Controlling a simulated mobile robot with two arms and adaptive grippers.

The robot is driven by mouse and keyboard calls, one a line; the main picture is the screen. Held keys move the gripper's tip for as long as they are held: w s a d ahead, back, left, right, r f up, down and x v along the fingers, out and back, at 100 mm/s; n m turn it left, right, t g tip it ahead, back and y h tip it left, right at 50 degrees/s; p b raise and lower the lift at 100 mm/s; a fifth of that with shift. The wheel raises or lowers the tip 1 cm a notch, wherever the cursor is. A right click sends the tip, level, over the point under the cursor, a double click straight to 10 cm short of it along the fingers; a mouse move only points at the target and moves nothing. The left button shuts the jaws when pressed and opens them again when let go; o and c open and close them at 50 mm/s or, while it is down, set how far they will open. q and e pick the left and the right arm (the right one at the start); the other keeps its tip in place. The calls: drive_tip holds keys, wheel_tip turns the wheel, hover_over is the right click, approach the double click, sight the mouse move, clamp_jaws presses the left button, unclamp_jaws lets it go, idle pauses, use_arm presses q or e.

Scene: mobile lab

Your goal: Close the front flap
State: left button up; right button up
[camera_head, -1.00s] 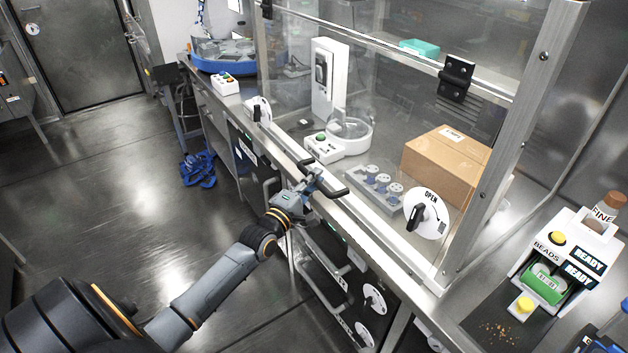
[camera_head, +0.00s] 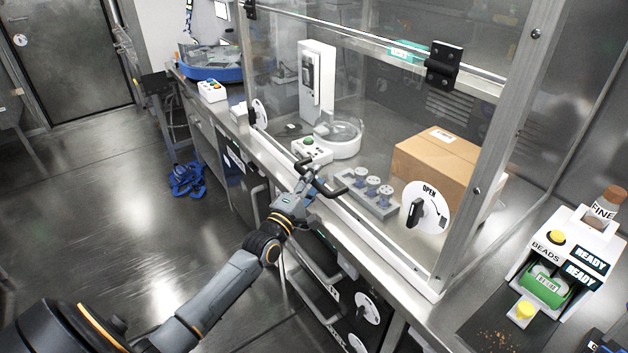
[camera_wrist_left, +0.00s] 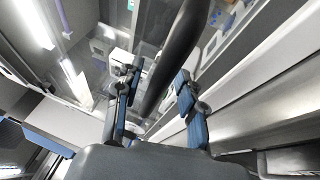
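The front flap (camera_head: 385,115) is a clear panel on the front of the cabinet, hinged along a metal rail at its top. Its lower edge is down near the worktop's front edge; I cannot tell whether a gap is left there. A black bar handle (camera_head: 330,189) sits at its lower edge. My left gripper (camera_head: 312,183) is at this handle, from the front. In the left wrist view, the black handle (camera_wrist_left: 172,62) runs between the two spread fingers (camera_wrist_left: 158,88), with space showing beside it. My right gripper is not in view.
White dials, one marked OPEN (camera_head: 426,207), flank the handle at the flap's lower corners. Behind the flap are a cardboard box (camera_head: 435,168), a grey rack (camera_head: 368,192) and a white device (camera_head: 317,80). A bead dispenser (camera_head: 560,255) stands right.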

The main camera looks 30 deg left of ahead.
use_arm(q)
drive_tip(key=shift+s+a+f, duration=0.1)
drive_tip(key=shift+s+f, duration=0.05)
drive_tip(key=shift+s, duration=0.35)
drive_tip(key=s+f, duration=0.2)
drive_tip(key=s, duration=0.9)
drive_tip(key=shift+w, duration=0.1)
